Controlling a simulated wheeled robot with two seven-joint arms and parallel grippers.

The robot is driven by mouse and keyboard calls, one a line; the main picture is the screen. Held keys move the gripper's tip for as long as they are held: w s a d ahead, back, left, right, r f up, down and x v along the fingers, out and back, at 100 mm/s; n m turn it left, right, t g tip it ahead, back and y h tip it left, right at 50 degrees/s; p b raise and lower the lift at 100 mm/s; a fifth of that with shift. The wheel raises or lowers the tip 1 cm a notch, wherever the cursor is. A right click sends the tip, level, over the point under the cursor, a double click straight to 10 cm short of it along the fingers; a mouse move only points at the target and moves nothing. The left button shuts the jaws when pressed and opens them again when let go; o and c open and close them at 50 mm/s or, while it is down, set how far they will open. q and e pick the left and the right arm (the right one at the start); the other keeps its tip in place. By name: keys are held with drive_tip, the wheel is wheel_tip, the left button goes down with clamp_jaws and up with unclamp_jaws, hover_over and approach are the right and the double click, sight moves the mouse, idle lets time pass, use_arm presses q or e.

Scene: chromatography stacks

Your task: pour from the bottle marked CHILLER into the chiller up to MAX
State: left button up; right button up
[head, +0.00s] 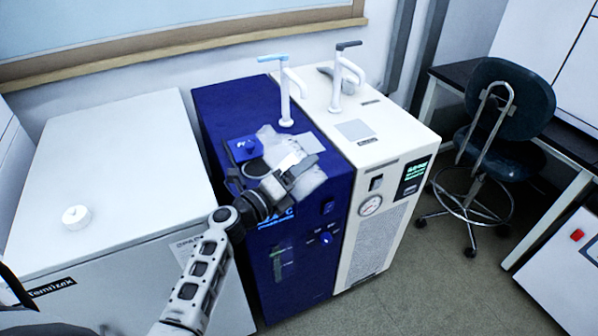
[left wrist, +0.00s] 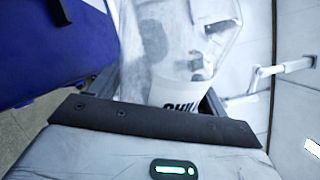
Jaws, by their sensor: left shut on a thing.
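The translucent bottle (head: 309,180) is over the top of the blue chiller (head: 225,108) in the head view. My left gripper (head: 287,178) is shut on it. In the left wrist view the bottle (left wrist: 205,45) fills the middle, and its white label shows the letters "CHIL", partly hidden by the gripper (left wrist: 160,112). The bottle looks tilted. Its mouth is hard to make out, and I cannot tell whether liquid runs out. A dark round opening (head: 256,169) and a blue cap piece (head: 245,148) are beside it. A narrow level window (head: 279,263) is on the chiller's front; its marks are unreadable. My right gripper is not in view.
A white cabinet (head: 110,150) stands left of the chiller with a loose white cap (head: 75,216) on top. A cream unit (head: 390,140) with a gauge stands against its right. Two upright pipes with handles (head: 285,90) rise behind. A chair (head: 510,100) is at right.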

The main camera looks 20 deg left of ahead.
use_arm(q)
drive_tip(key=shift+r, duration=0.15)
drive_tip(key=shift+d+n, duration=0.1)
drive_tip(key=shift+n, duration=0.5)
drive_tip(key=shift+n, duration=0.6)
drive_tip(key=shift+n, duration=0.3)
drive_tip(key=shift+n+y, duration=0.3)
drive_tip(key=shift+n, duration=0.3)
drive_tip(key=shift+n, duration=0.6)
